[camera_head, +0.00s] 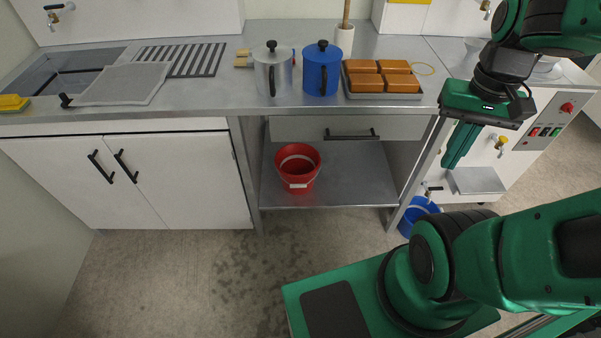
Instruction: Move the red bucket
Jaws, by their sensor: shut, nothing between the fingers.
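The red bucket (297,180) stands upright on the metal lower shelf (345,188) under the counter, below a drawer. Its open top shows, and a pale label is on its front. My gripper (451,163) is at the right, in front of the counter's right part, pointing down. Its green fingers are shut together with nothing between them. It is well apart from the bucket, to the right of it.
The counter (225,95) holds a silver pot (272,72), a blue pot (321,72) and a tray of orange-brown blocks (383,80). A blue bucket (419,212) stands on the floor at right. A table leg (414,178) separates shelf and gripper. Floor at left is clear.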

